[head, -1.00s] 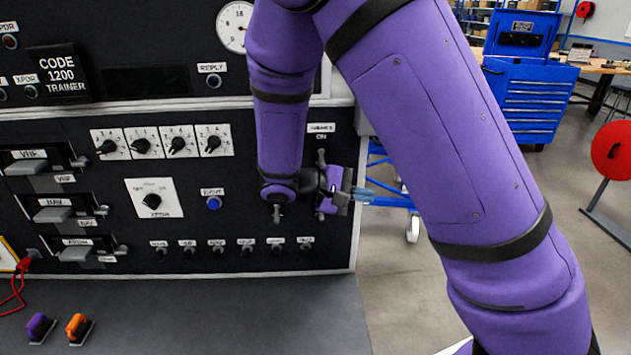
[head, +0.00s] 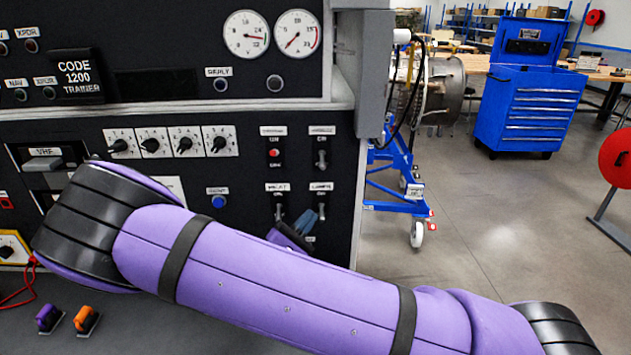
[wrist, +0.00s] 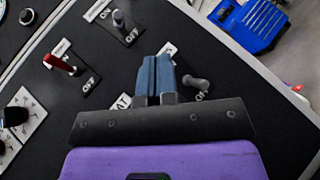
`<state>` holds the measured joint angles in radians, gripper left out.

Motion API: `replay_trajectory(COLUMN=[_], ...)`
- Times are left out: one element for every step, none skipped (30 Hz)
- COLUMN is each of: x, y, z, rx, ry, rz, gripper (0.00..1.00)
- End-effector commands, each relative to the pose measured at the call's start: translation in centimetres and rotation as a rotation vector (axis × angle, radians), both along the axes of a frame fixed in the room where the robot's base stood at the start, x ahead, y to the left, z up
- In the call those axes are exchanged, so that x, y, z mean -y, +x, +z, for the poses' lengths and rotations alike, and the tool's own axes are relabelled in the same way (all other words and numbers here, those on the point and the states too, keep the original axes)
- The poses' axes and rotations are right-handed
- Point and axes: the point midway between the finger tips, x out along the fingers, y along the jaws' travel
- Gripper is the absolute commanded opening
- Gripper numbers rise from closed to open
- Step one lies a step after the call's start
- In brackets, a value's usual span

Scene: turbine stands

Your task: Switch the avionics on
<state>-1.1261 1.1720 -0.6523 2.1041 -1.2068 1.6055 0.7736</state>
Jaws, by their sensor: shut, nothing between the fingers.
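The avionics switch (head: 321,153) appears to be the grey toggle at the upper right of a group of toggles on the black panel; its label is too blurred to be sure. In the wrist view this toggle (wrist: 119,21) stands between ON and OFF marks. I cannot tell which way its lever leans. My gripper (head: 306,221) is below it, by the lower right toggle, partly hidden behind my arm. In the wrist view my gripper's blue fingers (wrist: 154,74) are shut together and empty, apart from the avionics toggle.
A red-tipped toggle (head: 274,154) is left of the avionics toggle, and another grey toggle (head: 279,207) is below that. The lower right toggle (wrist: 195,82) is close beside my fingers. The panel's right edge is near. A blue tool cabinet (head: 530,100) stands beyond open floor.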

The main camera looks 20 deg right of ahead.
Motion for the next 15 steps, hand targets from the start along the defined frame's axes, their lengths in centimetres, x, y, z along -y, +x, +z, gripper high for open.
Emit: replay_trajectory(x=[-0.9,-1.3,-1.8,-2.2,-2.6,-3.0,-3.3,-3.5,-3.8,-3.9,-4.1,-4.2,-4.2,-4.3,-4.3], y=[0.1,0.2,0.4,0.4,0.5,0.6,0.6,0.7,0.7,0.7,0.7,0.7,0.7,0.8,0.8], z=[-0.5,-0.7,-1.0,-1.2,-1.4,-1.6,-1.7,-1.8,-2.0,-2.0,-2.1,-2.1,-2.2,-2.2,-2.2], rx=[0.004,0.008,0.012,0.015,0.018,0.022,0.024,0.026,0.028,0.029,0.030,0.032,0.032,0.033,0.033], ry=[-0.046,-0.066,-0.093,-0.112,-0.129,-0.149,-0.161,-0.173,-0.184,-0.192,-0.198,-0.204,-0.207,-0.209,-0.210], rz=[0.040,0.062,0.089,0.108,0.126,0.146,0.161,0.174,0.186,0.194,0.200,0.206,0.209,0.211,0.214], gripper=[0.00,0.00,0.00,0.00,0.00,0.00,0.00,0.00,0.00,0.00,0.00,0.00,0.00,0.00,0.00])
